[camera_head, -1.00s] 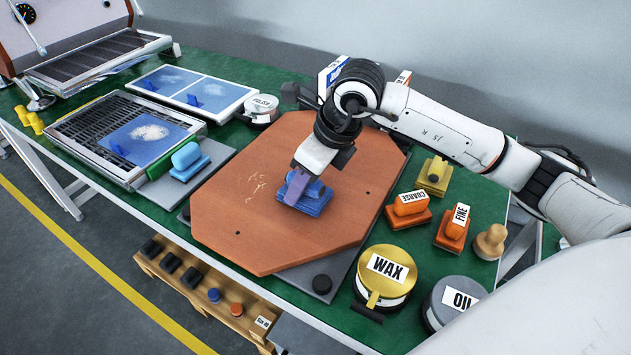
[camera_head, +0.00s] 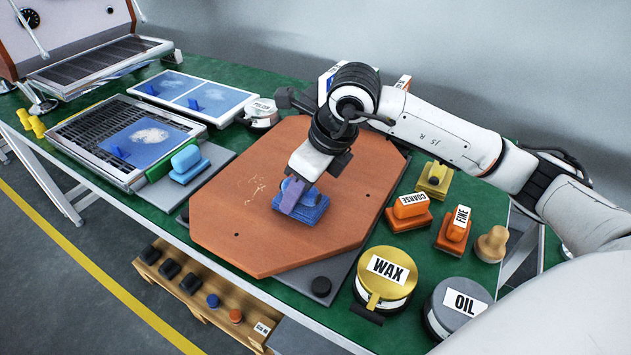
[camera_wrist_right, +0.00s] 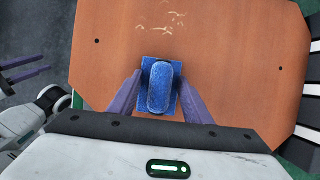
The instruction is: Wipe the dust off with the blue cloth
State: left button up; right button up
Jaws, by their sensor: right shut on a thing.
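In the right wrist view the blue cloth (camera_wrist_right: 160,88) sits between the two purple fingers of my right gripper (camera_wrist_right: 160,92). The dust (camera_head: 257,187) is a patch of pale yellowish flecks on the board, left of the cloth and apart from it. It also shows beyond the cloth in the right wrist view (camera_wrist_right: 168,18). My left gripper is not in the head view.
A light-blue block (camera_head: 187,162) stands left of the board. Orange COARSE (camera_head: 409,208) and FINE (camera_head: 456,226) blocks, a yellow block (camera_head: 434,178), a WAX tin (camera_head: 386,277) and an OIL tin (camera_head: 456,305) stand at right. Blue panels (camera_head: 192,92) lie at the back left.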

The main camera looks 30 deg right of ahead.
jog(key=shift+w+d+f, duration=0.1)
jog(key=shift+w+d, duration=0.15)
jog(key=shift+d, duration=0.2)
jog(key=shift+w+d, duration=0.2)
jog(key=shift+d, duration=0.25)
jog(key=shift+w+r, duration=0.1)
jog(key=shift+r, duration=0.35)
notch_tip(320, 180, up, 4)
jog(key=shift+f+p, duration=0.2)
jog(key=shift+p, duration=0.9)
jog(key=shift+r+p, duration=0.5)
jog(key=shift+r, duration=0.25)
jog(key=shift+r+p, duration=0.45)
jog(key=shift+r, duration=0.3)
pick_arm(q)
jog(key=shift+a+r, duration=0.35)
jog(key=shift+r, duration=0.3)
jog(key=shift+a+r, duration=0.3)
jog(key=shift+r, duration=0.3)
pick_arm(e)
jog(key=shift+r, duration=0.35)
